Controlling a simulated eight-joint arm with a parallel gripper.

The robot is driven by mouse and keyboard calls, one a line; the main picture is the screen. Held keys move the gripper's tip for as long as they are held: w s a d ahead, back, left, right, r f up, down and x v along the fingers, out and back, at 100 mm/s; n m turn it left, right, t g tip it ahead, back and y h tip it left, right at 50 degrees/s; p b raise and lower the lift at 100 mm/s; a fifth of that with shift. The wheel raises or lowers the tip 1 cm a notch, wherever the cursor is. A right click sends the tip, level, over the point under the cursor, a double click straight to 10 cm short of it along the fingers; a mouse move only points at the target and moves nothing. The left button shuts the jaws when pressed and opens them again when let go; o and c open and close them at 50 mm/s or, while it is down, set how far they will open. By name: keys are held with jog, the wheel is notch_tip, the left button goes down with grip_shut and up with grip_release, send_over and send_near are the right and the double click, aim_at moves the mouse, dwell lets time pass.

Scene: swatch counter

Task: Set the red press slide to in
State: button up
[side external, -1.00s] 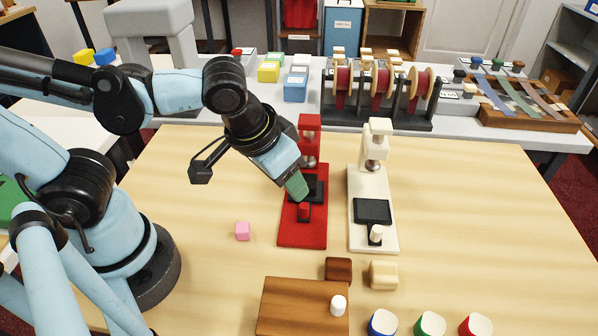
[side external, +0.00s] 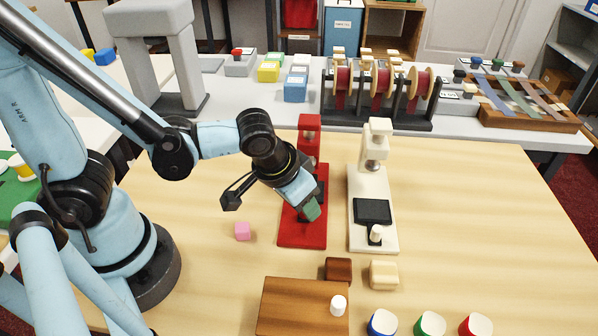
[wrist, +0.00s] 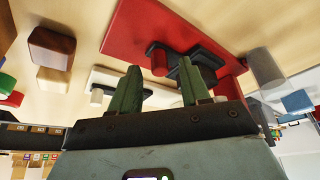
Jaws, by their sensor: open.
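The red press (side external: 290,238) stands upright on the table, its head (side external: 309,123) at the far end of its base. Its dark slide shows only partly behind my gripper in the side view; in the wrist view the slide (wrist: 193,52) and its red knob (wrist: 160,63) lie on the red base. My gripper (side external: 311,210) is open, tilted down over the front part of the red base, and hides the knob in the side view. In the wrist view the knob appears in the gap between the green fingertips (wrist: 159,68); I cannot tell whether they touch it.
A cream press (side external: 358,241) stands close on the right, its dark plate (side external: 373,211) and knob toward the front. Brown (side external: 338,269) and cream (side external: 383,274) blocks and a wooden board (side external: 290,306) lie in front.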

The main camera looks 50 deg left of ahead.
jog(key=shift+w+f, duration=0.1)
jog(key=shift+f, duration=0.25)
grip_shut()
dwell(0.3)
